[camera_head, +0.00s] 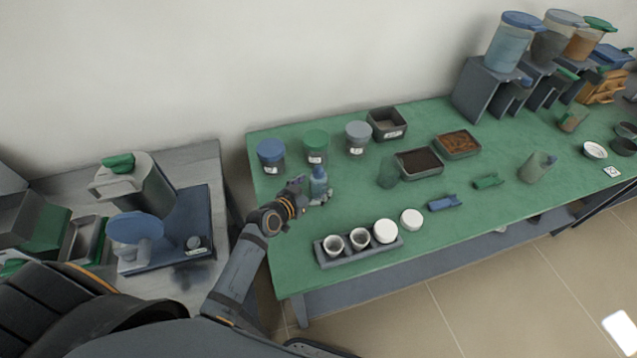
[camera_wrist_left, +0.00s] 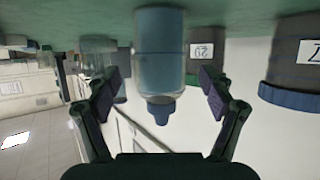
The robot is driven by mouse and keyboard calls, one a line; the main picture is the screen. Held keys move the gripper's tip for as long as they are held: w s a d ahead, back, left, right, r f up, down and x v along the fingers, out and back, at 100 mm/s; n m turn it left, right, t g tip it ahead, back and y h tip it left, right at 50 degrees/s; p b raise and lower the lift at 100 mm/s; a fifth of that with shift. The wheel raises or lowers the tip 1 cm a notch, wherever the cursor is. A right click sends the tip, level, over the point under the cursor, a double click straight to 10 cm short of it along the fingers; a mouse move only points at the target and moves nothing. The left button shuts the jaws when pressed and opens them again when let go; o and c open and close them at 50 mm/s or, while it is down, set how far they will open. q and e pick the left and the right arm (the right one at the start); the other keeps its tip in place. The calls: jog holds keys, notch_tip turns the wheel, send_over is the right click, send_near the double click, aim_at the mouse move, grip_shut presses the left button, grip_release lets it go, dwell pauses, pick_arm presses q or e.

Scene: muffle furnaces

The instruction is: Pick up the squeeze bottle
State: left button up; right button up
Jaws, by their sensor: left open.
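The squeeze bottle (camera_head: 318,181) stands upright on the green table, a small translucent blue bottle. My left gripper (camera_head: 313,194) is at the bottle, with its fingers around it. In the left wrist view, which is upside down, the blue squeeze bottle (camera_wrist_left: 160,60) is between the two spread fingers of the left gripper (camera_wrist_left: 160,92). Gaps show between the bottle and both fingers, so the gripper is open. My right gripper is not in view.
Blue-lidded (camera_head: 271,155), green-lidded (camera_head: 316,147) and grey-lidded (camera_head: 358,138) jars stand behind the bottle. A rack (camera_head: 362,254) with white cups lies in front. The green tabletop (camera_head: 350,205) is clear between the bottle and rack.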

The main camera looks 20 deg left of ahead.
aim_at(319, 183)
pick_arm(q)
jog(key=x, duration=0.3)
jog(key=shift+w+f, duration=0.15)
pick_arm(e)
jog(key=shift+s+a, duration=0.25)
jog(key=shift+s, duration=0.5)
pick_arm(q)
jog(key=c, duration=0.9)
grip_shut()
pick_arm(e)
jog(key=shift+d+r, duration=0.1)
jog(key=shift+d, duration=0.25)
